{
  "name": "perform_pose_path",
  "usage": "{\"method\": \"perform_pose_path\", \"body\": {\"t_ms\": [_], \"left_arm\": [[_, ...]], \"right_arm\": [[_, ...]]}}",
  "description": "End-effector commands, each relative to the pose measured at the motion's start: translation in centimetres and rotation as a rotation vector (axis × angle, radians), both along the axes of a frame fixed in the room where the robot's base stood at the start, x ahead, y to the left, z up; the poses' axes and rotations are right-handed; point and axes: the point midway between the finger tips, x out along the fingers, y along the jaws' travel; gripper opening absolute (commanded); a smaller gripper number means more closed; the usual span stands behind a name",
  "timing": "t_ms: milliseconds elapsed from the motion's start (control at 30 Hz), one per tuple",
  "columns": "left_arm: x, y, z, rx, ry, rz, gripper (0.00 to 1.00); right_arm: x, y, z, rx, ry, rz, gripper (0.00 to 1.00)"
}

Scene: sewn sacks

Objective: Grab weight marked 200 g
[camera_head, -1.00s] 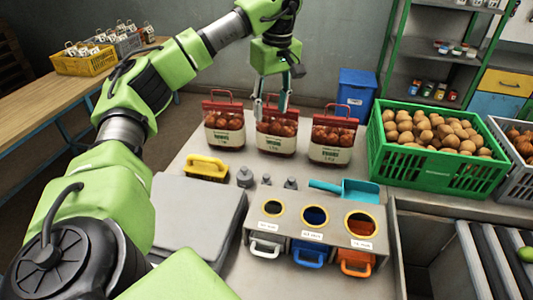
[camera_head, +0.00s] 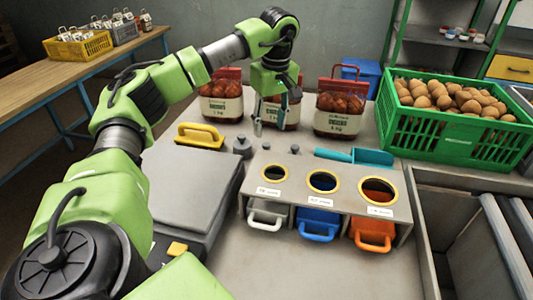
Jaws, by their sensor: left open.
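Several small grey weights stand in a row behind the sorting box: a larger one (camera_head: 242,146) on the left, with smaller ones (camera_head: 266,147) and (camera_head: 294,150) to its right. No marking can be read on them, so I cannot tell which is the 200 g one. My left gripper (camera_head: 270,122) is open, pointing down, above and slightly behind the weights, with nothing between its fingers. It partly hides the middle onion sack (camera_head: 291,116). My right gripper is not in view.
A yellow-handled brush (camera_head: 200,136) lies left of the weights and a teal scoop (camera_head: 370,157) to the right. The sorting box (camera_head: 262,199) with coloured pull handles stands in front. A grey scale (camera_head: 190,190) is at left; a green potato crate (camera_head: 440,140) is at right.

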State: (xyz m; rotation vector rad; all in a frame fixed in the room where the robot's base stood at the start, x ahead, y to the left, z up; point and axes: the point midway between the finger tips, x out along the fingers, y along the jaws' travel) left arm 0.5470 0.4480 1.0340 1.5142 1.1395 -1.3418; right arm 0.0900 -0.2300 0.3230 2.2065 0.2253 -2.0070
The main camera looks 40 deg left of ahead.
Motion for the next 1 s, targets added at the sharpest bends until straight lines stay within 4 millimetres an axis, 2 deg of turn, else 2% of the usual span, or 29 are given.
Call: {"method": "perform_pose_path", "body": {"t_ms": [133, 433, 700, 1000], "left_arm": [[0.0, 0.3, -2.7, 0.001, 0.002, 0.0, 0.42], [0.1, 0.8, -5.1, 0.001, 0.002, 0.0, 0.42], [0.3, 1.5, -8.9, 0.0, 0.001, 0.0, 0.42], [0.3, 1.6, -9.5, 0.0, -0.001, 0.0, 0.42]], "right_arm": [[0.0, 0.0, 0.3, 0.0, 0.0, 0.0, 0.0], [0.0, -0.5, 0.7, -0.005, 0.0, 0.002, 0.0], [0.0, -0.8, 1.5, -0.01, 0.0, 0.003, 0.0], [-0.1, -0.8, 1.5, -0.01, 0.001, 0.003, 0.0]]}}
